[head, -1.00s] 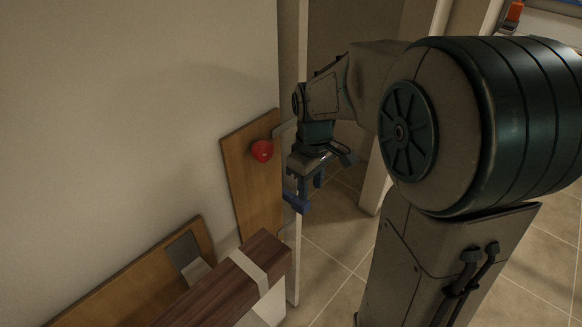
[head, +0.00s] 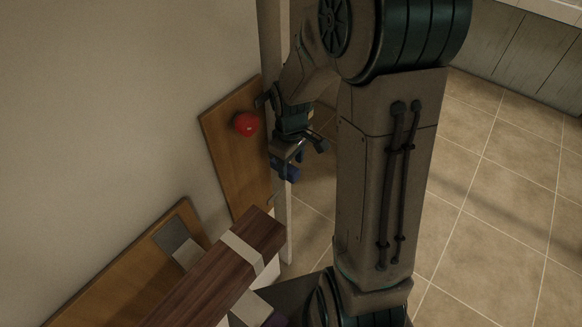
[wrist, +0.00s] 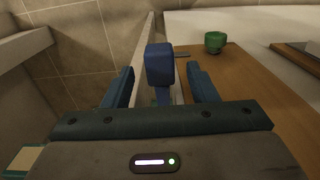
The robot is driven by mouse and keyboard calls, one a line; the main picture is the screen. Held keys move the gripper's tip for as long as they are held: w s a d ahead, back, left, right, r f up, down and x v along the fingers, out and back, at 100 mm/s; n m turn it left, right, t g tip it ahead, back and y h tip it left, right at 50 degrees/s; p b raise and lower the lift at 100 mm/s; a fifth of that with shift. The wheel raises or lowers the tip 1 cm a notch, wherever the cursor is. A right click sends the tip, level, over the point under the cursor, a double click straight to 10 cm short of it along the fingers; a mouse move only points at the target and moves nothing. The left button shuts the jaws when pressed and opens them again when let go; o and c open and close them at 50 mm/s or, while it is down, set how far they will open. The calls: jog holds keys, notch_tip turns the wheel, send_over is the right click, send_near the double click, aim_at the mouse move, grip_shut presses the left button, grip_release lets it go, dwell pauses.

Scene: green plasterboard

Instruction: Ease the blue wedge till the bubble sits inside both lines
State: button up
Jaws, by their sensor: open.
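A blue block (wrist: 160,65), which looks like the wedge, stands between my fingers in the wrist view. A narrower blue part runs down below its head. My gripper (wrist: 161,72) is open, with one finger on each side of the block and a visible gap at both sides. In the head view the blue block (head: 287,171) shows small and dark below my gripper (head: 290,157), beside a pale upright edge. I cannot make out a bubble or its lines in either view.
A red round object (head: 246,123) is at a wooden board (head: 222,135) by the wall. A dark wooden beam (head: 205,285) with a pale band lies in front. A green cup (wrist: 214,42) stands on a wooden surface (wrist: 235,85). Tiled floor is open at right.

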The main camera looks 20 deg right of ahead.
aim_at(293, 170)
jog(key=shift+f, duration=1.5)
grip_shut()
jog(key=shift+s+d, duration=0.2)
jog(key=shift+d, duration=0.05)
jog(key=shift+s+d, duration=0.65)
jog(key=shift+s, duration=0.35)
grip_release()
